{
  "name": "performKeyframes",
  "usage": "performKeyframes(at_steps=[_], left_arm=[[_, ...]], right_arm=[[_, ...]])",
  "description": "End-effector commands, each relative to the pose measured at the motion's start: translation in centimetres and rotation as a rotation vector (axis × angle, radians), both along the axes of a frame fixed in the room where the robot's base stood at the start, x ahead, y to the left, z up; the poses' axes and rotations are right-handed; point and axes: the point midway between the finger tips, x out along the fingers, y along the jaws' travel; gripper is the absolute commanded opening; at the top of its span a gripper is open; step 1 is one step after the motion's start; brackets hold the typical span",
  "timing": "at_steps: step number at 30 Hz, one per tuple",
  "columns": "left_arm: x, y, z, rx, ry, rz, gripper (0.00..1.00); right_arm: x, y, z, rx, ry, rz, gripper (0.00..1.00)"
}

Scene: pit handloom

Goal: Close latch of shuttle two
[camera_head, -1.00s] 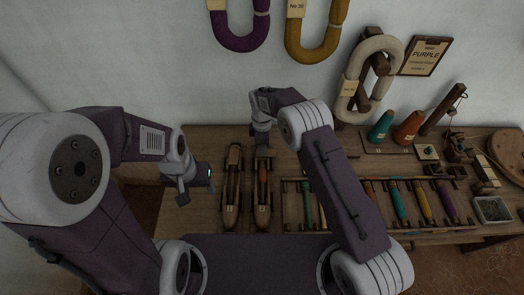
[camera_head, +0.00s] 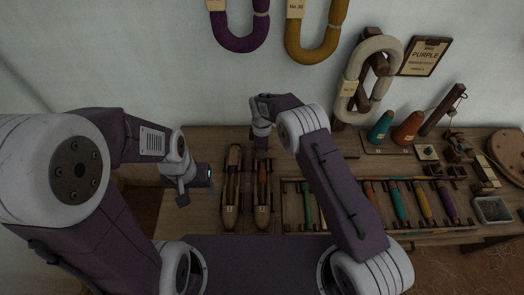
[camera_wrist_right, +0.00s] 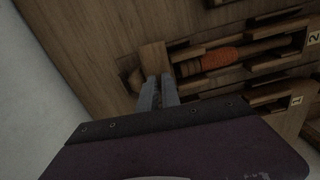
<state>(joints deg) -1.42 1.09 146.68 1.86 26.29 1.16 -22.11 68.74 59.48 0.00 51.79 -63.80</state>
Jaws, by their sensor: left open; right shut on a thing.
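Shuttle two (camera_head: 263,205) is the right one of two wooden shuttles on the table, with an orange bobbin inside. In the right wrist view its bobbin (camera_wrist_right: 222,58) and number tag show to the right of my fingers. My right gripper (camera_wrist_right: 158,88) is at the far end of shuttle two, shut on a small wooden piece (camera_wrist_right: 152,58) that looks like its latch. The fingers hide part of it, so its exact angle is unclear. In the head view my right gripper (camera_head: 262,152) points down there. My left gripper (camera_head: 197,186) is open and empty, left of the shuttles.
Shuttle one (camera_head: 232,190) lies close beside shuttle two on the left. A rack (camera_head: 293,222) with several coloured bobbins is to the right. Thread cones (camera_head: 380,127) stand at the back. The table's left end (camera_head: 209,142) is bare.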

Motion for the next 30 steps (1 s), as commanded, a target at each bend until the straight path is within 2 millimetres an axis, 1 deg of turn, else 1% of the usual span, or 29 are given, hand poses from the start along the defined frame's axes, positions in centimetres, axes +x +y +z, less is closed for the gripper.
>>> performKeyframes(at_steps=[8,30], left_arm=[[0.0,0.0,0.11,0.0,0.0,0.0,0.59],[0.0,0.0,0.24,0.0,0.0,0.0,0.59]], right_arm=[[0.02,0.01,0.05,0.0,-0.001,-0.212,0.0],[0.03,0.01,0.04,0.001,-0.001,-0.916,0.0]])
